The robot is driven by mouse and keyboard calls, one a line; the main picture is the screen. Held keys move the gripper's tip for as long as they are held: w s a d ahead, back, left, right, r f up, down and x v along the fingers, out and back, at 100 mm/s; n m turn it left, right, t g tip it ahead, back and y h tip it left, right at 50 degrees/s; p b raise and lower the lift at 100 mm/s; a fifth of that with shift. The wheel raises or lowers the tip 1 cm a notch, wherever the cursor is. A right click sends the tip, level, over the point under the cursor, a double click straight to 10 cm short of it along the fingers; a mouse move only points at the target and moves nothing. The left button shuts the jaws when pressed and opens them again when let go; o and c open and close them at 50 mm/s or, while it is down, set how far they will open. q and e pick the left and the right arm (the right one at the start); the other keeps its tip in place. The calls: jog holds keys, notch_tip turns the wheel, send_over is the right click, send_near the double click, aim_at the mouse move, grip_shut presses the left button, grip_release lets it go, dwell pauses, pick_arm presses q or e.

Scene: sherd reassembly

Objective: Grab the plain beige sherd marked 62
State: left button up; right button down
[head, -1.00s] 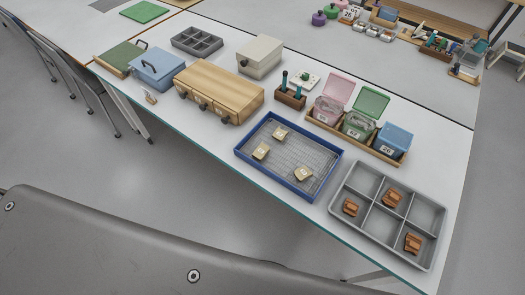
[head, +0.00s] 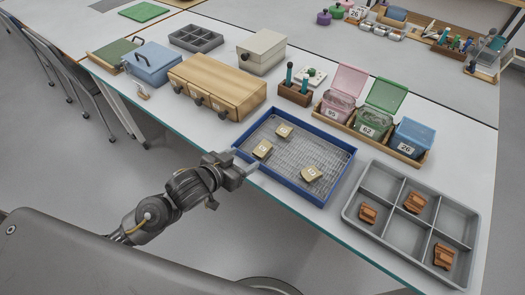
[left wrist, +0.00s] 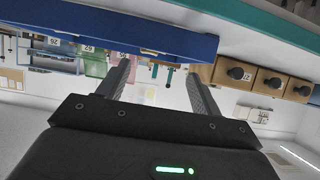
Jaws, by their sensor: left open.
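Three plain beige sherds lie in the blue-rimmed tray (head: 331,189) in the head view: a back one (head: 284,131), a left one (head: 262,149) and a front right one (head: 311,173). Each carries a small dark mark, too small to read surely, so I cannot tell which is 62. My left gripper (head: 247,162) is open and empty just outside the tray's left corner. In the left wrist view its fingers (left wrist: 160,68) are spread, with the tray's blue wall (left wrist: 110,32) close by; no sherd shows there. My right gripper is not in view.
A grey compartment tray (head: 358,234) with orange-brown sherds stands at right. Behind the blue tray are pink, green (head: 375,120) and blue lidded bins, numbered, the green one 62. A wooden drawer box (head: 215,85) and a tool block (head: 294,94) stand behind left.

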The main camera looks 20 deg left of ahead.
aim_at(263, 148)
pick_arm(q)
jog(key=shift+w+d+r, duration=0.15)
jog(key=shift+r, duration=0.05)
jog(key=shift+w+d+f, duration=0.1)
jog(key=shift+w+f, duration=0.1)
jog(key=shift+w, duration=0.15)
jog(key=x, duration=0.4)
jog(key=shift+w+d+f, duration=0.1)
jog(key=shift+w, duration=0.15)
jog(key=shift+x, duration=2.7)
jog(key=shift+s+f, duration=0.1)
jog(key=c, duration=1.1)
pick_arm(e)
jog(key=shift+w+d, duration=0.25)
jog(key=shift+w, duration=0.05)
